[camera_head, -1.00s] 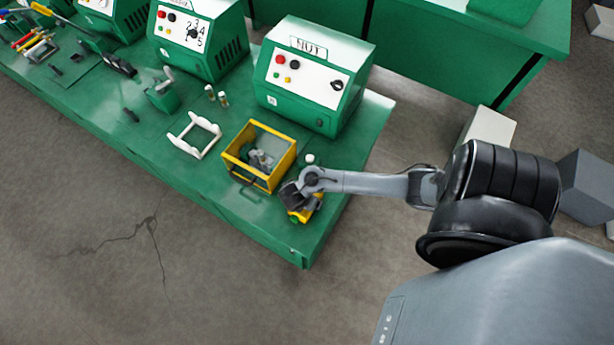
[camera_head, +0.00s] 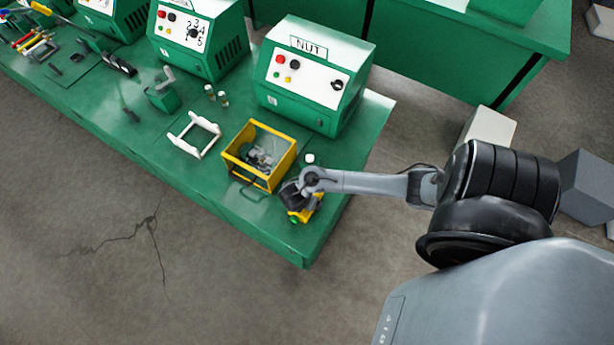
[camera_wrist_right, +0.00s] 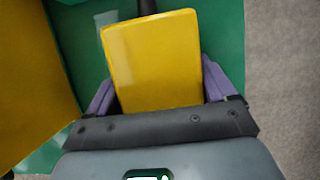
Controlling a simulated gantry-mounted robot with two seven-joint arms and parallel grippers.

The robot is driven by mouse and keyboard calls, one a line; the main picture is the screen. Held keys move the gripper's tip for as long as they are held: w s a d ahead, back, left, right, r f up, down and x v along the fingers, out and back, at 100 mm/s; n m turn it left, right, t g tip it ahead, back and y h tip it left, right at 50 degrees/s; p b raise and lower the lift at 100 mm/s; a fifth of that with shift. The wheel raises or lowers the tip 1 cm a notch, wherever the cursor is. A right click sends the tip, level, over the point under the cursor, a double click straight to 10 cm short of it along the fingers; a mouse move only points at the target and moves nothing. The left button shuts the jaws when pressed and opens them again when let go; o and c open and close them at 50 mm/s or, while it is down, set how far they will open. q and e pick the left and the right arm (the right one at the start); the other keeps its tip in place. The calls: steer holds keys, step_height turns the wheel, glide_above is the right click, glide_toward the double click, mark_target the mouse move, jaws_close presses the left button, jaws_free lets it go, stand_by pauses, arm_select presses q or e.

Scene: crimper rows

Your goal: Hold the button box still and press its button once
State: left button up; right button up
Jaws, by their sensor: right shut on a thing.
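The button box (camera_head: 303,213) is small and yellow and sits at the front right corner of the green bench, with a green button (camera_head: 294,219) on its near side. My right gripper (camera_head: 297,197) is over it from above and hides much of it. In the right wrist view the yellow top of the box (camera_wrist_right: 153,60) lies between the two purple fingers of my right gripper (camera_wrist_right: 158,88), which are shut on its sides. The button is not visible in that view. My left gripper is not in view.
A yellow bin (camera_head: 235,164) with grey parts stands close beside the button box. A small white-topped cylinder (camera_head: 310,158) stands behind. A white frame (camera_head: 195,134) lies farther left, and the NUT machine (camera_head: 313,75) stands at the back. The bench's right edge is close.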

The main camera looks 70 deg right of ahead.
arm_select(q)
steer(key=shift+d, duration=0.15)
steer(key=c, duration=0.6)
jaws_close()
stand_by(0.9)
